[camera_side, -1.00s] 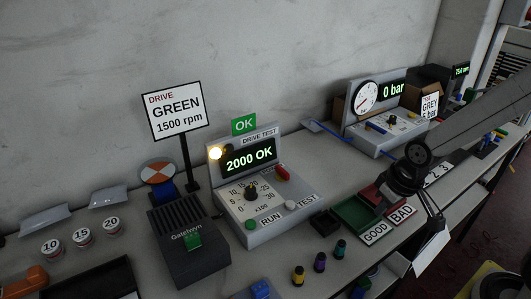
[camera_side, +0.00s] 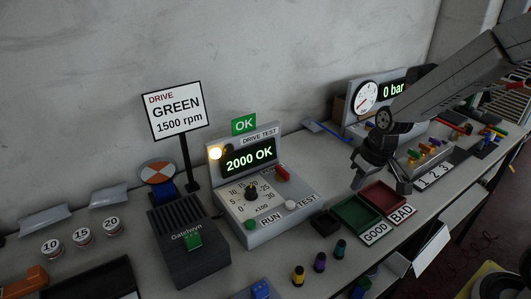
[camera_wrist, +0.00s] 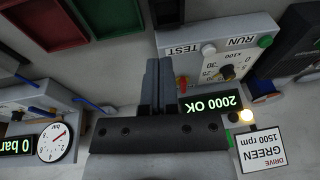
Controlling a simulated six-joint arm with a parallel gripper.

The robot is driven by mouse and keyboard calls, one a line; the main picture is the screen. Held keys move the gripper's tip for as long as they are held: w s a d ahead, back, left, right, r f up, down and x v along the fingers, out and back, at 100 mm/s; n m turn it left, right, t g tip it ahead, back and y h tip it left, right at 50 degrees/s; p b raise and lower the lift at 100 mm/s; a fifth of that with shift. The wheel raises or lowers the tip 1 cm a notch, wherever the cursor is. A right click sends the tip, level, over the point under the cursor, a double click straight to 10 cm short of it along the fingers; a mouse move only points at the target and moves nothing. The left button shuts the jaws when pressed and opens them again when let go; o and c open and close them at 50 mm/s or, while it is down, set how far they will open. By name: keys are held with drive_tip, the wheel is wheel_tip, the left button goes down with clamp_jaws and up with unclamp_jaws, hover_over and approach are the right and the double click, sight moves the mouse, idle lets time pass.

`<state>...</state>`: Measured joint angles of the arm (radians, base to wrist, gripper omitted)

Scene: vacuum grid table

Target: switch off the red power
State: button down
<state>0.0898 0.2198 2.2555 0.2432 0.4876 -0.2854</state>
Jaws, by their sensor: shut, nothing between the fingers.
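The drive test box (camera_side: 262,221) stands in the middle of the side view, with a dial, a green RUN button, a white button by TEST and a display reading "2000 OK". A red switch (camera_side: 282,173) sits on its right part, below the display; a red part also shows in the wrist view (camera_wrist: 182,82), partly beside my fingers. Its exact switch position is too small to tell. A yellow-white lamp (camera_side: 215,153) on the box is lit. My gripper (camera_side: 358,184) is shut and empty, above the bench to the right of the box, apart from it.
A green tray (camera_side: 356,215) and a red tray (camera_side: 384,197) lie below my gripper. The gauge box (camera_side: 366,96) reading "0 bar" stands behind. A dark Gatehryn box (camera_side: 188,240) and the DRIVE GREEN 1500 rpm sign (camera_side: 177,111) stand left. Several small coloured parts lie in front.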

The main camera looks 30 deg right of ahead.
drive_tip(key=w+d+t+y, duration=0.1)
drive_tip(key=w+d+y, duration=0.1)
drive_tip(key=w, duration=0.8)
drive_tip(key=w+d+f+n+t+y, duration=0.1)
drive_tip(key=w+d, duration=0.4)
drive_tip(key=w, duration=0.5)
drive_tip(key=shift+y, duration=0.8)
drive_tip(key=shift+w, duration=0.1)
approach(292, 171)
drive_tip(key=w+a+f, duration=0.2)
drive_tip(key=w+f, duration=0.2)
drive_tip(key=a, duration=0.2)
drive_tip(key=shift+s+a+f, duration=0.1)
drive_tip(key=shift+a, duration=0.9)
